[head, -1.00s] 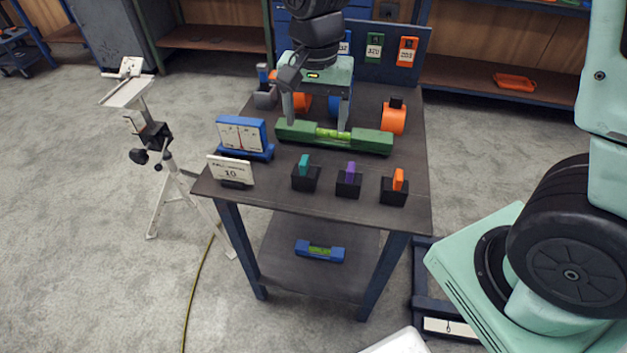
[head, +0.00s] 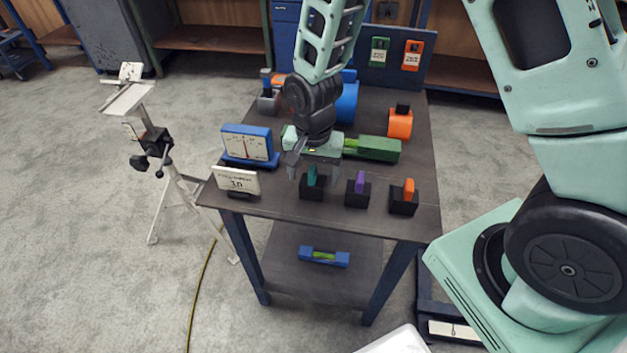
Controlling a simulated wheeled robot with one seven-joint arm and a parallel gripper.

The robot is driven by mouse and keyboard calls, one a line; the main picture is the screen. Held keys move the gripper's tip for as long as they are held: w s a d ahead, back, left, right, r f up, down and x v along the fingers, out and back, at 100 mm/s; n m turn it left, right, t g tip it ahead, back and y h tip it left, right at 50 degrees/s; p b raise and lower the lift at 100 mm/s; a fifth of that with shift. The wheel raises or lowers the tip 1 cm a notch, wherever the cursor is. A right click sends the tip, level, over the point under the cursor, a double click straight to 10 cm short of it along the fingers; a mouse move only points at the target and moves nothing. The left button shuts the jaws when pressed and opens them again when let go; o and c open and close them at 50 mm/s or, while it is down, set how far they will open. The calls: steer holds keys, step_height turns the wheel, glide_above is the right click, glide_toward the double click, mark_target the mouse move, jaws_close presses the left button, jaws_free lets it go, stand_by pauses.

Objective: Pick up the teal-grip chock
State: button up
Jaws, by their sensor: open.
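The teal-grip chock (head: 311,185) is a black block with an upright teal grip, at the front of the table, leftmost of three chocks. My gripper (head: 314,178) is open and points down at it, with one finger to the left of the teal grip and the other to the right. The gripper looks empty. Whether the fingers are level with the grip or above it, I cannot tell. The purple-grip chock (head: 358,190) and the orange-grip chock (head: 404,197) stand to its right.
A green spirit level (head: 372,149) lies behind the chocks, partly hidden by my gripper. A blue gauge (head: 249,146) and a small white sign (head: 237,180) stand at left. A blue level (head: 324,257) lies on the lower shelf.

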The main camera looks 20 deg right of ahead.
steer(key=shift+f, duration=1.05)
steer(key=c, duration=1.2)
